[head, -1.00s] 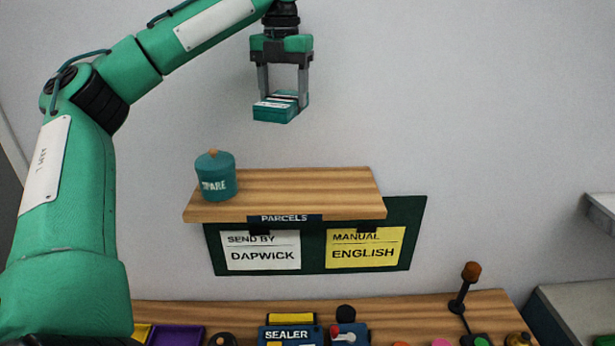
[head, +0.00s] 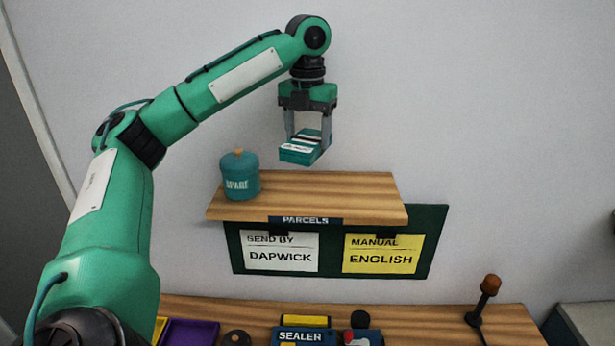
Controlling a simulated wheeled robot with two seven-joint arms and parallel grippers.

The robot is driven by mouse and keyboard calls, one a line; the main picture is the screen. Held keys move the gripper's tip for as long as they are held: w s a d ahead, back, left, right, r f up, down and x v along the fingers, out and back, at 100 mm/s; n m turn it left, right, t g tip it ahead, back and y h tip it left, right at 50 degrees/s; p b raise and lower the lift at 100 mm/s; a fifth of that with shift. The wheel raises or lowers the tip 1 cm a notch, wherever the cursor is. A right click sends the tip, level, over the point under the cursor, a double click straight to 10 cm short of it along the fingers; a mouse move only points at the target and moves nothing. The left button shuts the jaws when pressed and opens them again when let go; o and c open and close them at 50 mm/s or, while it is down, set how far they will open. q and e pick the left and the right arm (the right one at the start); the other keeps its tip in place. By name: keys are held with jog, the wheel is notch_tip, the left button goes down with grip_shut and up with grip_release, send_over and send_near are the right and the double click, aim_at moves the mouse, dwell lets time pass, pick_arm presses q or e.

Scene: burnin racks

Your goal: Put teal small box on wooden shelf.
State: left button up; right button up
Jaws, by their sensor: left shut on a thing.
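The teal small box (head: 301,154) has a white label on top and hangs level in my left gripper (head: 308,134). The gripper points straight down and is shut on the box. The box is just above the wooden shelf (head: 330,203), over its back middle part, with a small gap seeming to show beneath it. The shelf is fixed to the wall and carries a "PARCELS" sign (head: 305,221) on its front edge. My right gripper is not in view.
A teal "SPARE" canister (head: 240,178) stands at the shelf's left end; the shelf's right part is bare. Below hang white (head: 279,252) and yellow (head: 383,254) notices. On the bench stand a blue sealer (head: 305,335), a purple tray (head: 189,333) and an orange lamp (head: 489,286).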

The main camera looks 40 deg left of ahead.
aim_at(309, 138)
pick_arm(q)
jog(key=f, duration=0.4)
jog(key=shift+w, duration=0.2)
notch_tip(309, 138, down, 2)
jog(key=shift+s+f, duration=0.1)
jog(key=shift+s, duration=0.05)
jog(key=shift+f, duration=2.4)
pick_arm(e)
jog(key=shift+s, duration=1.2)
pick_arm(q)
jog(key=o, duration=1.1)
jog(key=shift+f, duration=0.1)
jog(key=shift+o, duration=0.2)
